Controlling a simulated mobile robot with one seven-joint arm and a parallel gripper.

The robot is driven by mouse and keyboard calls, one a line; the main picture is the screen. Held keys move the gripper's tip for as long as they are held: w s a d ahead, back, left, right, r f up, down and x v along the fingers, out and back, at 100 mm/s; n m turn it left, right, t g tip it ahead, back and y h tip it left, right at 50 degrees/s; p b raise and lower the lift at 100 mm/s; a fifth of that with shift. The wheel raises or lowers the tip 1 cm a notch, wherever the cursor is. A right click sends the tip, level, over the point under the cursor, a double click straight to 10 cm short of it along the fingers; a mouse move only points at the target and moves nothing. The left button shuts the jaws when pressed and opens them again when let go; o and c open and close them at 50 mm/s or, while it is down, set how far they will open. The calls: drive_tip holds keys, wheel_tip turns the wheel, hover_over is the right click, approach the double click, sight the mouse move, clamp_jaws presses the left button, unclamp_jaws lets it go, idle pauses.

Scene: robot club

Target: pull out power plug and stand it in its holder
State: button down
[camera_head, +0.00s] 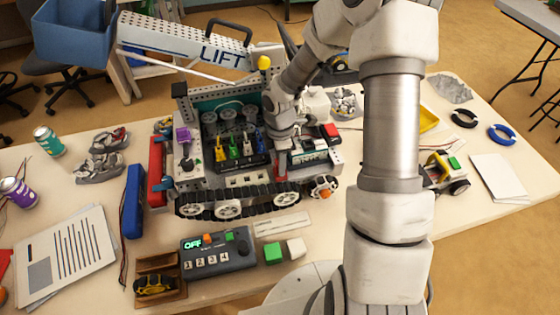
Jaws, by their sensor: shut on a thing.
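My gripper (282,158) reaches down into the right part of the tracked robot (228,182), beside the row of coloured plugs. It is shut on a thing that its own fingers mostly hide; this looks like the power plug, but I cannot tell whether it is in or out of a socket. Yellow, green, white and blue plugs (234,147) stand upright in a dark block left of my gripper. I cannot surely pick out the plug's holder; a small wooden box (174,263) with a yellow and black thing in it lies at the front left.
A control box (218,262) reading OFF stands in front of the tracked robot, with green and white blocks (274,252) beside it. A LIFT boom (190,40) spans the back. Blue and red bars (134,200) stand left. A small wheeled vehicle (446,172) is right of my arm.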

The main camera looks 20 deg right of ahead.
drive_tip(key=shift+f, duration=0.25)
idle(0.3)
drive_tip(key=shift+c, duration=2)
unclamp_jaws()
drive_tip(key=shift+r, duration=0.15)
drive_tip(key=shift+r+p, duration=3)
drive_tip(key=shift+r, duration=0.4)
